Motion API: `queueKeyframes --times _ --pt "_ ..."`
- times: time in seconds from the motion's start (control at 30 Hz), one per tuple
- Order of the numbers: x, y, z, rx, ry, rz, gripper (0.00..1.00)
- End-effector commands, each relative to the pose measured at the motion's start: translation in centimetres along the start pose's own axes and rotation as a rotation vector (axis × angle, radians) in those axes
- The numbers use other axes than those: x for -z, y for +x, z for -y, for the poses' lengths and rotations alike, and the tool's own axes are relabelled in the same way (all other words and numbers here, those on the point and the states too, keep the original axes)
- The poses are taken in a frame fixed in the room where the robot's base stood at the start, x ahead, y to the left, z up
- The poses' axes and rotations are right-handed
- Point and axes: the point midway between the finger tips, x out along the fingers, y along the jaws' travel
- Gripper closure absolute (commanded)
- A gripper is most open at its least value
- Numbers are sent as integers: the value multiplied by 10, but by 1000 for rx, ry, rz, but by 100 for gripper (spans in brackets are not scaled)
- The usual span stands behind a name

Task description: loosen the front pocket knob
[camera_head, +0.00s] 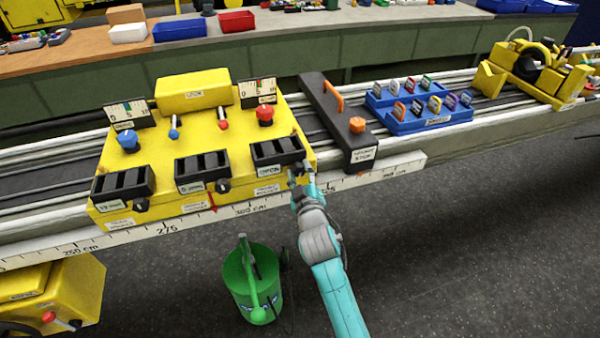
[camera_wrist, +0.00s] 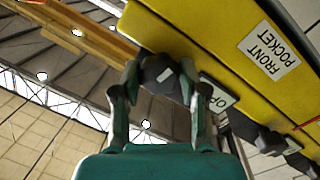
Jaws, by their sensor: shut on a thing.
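The front pocket knob (camera_wrist: 158,72) is a dark, faceted knob on the front of the yellow console, seen close up in the wrist view. My gripper (camera_wrist: 160,80) has its two green fingers on either side of it and is shut on it. A white label reading FRONT POCKET (camera_wrist: 270,50) shows upside down on the yellow face beside it. In the head view, my gripper (camera_head: 298,174) is at the right front corner of the yellow console (camera_head: 205,130), below the right black pocket (camera_head: 277,151). There the knob is mostly hidden by my gripper.
Two similar black knobs sit by the middle pocket (camera_head: 223,185) and left pocket (camera_head: 140,204). A black clamp bar with an orange knob (camera_head: 357,125) stands right of the console. A white ruler (camera_head: 380,172) runs along the rail. A green bucket (camera_head: 252,285) stands on the floor below.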

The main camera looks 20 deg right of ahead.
Motion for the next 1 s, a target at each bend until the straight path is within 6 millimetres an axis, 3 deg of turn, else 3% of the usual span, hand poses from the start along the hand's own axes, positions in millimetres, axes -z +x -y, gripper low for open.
queueKeyframes --times 0.67,0.7,0.77,0.8,1.0 --pt "-3 0 1 -4 -64 1 92" --pt "-3 0 1 -4 -64 1 52" --pt "-3 0 1 -4 -64 0 37" --pt "-3 0 1 -4 -64 -1 33" --pt "-1 0 0 -5 -63 -3 33"
